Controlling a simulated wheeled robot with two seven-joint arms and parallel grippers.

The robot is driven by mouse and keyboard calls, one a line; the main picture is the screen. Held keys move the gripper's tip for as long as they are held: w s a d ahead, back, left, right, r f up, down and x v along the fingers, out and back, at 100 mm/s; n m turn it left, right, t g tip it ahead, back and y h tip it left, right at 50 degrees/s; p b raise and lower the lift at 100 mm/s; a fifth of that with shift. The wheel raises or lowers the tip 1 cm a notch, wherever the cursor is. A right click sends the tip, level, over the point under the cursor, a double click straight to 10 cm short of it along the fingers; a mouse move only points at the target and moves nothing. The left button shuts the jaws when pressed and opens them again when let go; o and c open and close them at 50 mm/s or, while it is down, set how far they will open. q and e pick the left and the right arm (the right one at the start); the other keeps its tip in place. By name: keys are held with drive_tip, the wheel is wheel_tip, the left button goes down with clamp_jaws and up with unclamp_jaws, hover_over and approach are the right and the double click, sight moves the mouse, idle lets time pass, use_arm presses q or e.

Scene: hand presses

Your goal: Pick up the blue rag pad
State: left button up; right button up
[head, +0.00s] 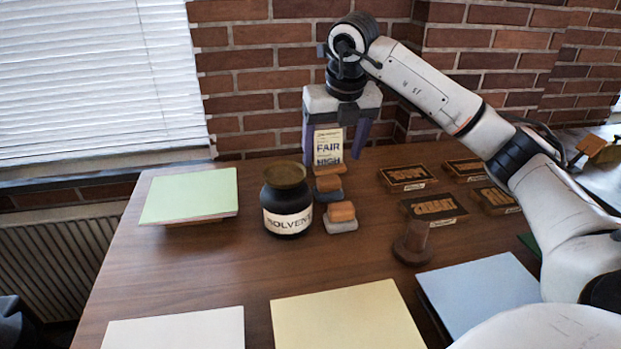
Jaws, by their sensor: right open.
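The blue rag pad (328,195) is a small blue-grey base with an orange-brown block on top. It lies on the table just right of the solvent jar, behind a similar grey pad (341,225) with an orange-brown block. My right gripper (335,160) points down above and slightly behind the blue pad, its purple fingers spread apart. A small printed card reading "FAIR" and "HIGH" (328,146) shows between the fingers; I cannot tell its exact depth. The gripper does not appear to hold the pad. My left gripper is not in view.
The dark solvent jar (287,205) stands close left of the pads. Several dark lettered blocks (433,207) and a brown wooden knob (412,244) lie to the right. Paper stacks in green (188,195), white (175,331), yellow (345,318) and blue (480,293) surround them.

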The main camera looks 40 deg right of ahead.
sight(329, 179)
drive_tip(key=x, duration=0.3)
drive_tip(key=shift+d+f, duration=0.1)
drive_tip(key=shift+f, duration=0.15)
drive_tip(key=x, duration=0.6)
drive_tip(key=shift+d+f, duration=0.1)
drive_tip(key=shift+f, duration=0.15)
drive_tip(key=shift+c, duration=0.2)
drive_tip(key=c, duration=1.1)
